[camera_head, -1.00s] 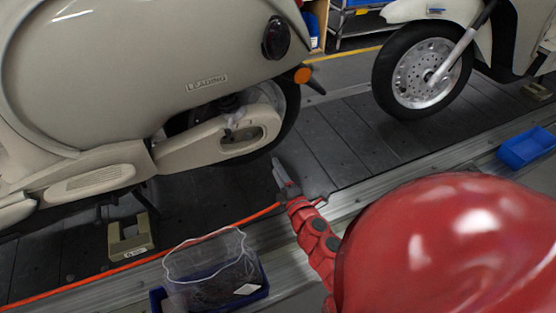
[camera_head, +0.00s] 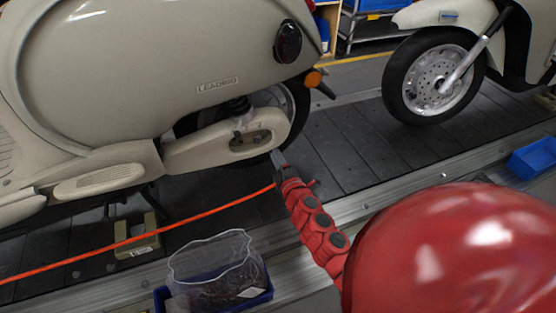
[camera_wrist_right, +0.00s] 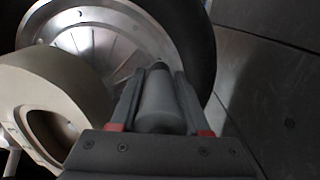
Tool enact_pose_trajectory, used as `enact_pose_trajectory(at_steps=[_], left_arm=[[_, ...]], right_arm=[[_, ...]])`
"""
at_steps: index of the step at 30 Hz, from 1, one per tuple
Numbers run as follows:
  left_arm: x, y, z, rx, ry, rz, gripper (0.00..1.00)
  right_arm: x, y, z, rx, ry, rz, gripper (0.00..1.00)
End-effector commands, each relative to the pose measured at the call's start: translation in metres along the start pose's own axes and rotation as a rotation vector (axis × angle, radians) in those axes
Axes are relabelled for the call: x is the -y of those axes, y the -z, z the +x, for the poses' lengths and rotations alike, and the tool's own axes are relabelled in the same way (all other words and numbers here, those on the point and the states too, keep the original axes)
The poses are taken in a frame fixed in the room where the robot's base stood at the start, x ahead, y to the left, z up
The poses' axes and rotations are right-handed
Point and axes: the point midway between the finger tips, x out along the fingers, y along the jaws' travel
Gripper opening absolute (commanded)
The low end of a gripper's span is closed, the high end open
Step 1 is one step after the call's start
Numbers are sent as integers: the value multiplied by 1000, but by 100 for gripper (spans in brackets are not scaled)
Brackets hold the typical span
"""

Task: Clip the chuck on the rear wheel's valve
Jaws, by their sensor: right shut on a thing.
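The rear wheel (camera_head: 297,105) of the cream scooter (camera_head: 150,75) is partly hidden behind the scooter's body and swingarm cover. In the right wrist view, its silver rim (camera_wrist_right: 100,32) and dark tyre (camera_wrist_right: 198,40) fill the top. My right gripper (camera_head: 280,163) is just below and in front of the wheel. It is shut on a dark grey cylindrical chuck (camera_wrist_right: 158,100), which points towards the rim. An orange hose (camera_head: 200,217) runs left from the gripper. I cannot make out the valve clearly, nor whether the chuck touches it. My left gripper is out of view.
A blue bin with a clear bag (camera_head: 215,262) stands at the front, below the hose. A beige block (camera_head: 137,240) sits under the scooter. Another scooter's front wheel (camera_head: 432,78) is at upper right. A blue tray (camera_head: 534,157) is at right. The slats (camera_head: 345,140) between the scooters are clear.

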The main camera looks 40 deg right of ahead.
Motion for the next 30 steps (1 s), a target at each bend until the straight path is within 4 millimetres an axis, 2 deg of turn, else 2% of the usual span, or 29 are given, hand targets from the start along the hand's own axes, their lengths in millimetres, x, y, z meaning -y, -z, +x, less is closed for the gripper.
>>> enact_pose_trajectory(at_steps=[30], left_arm=[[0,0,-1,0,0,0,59]], right_arm=[[-1,0,8,-1,-2,-1,0]])
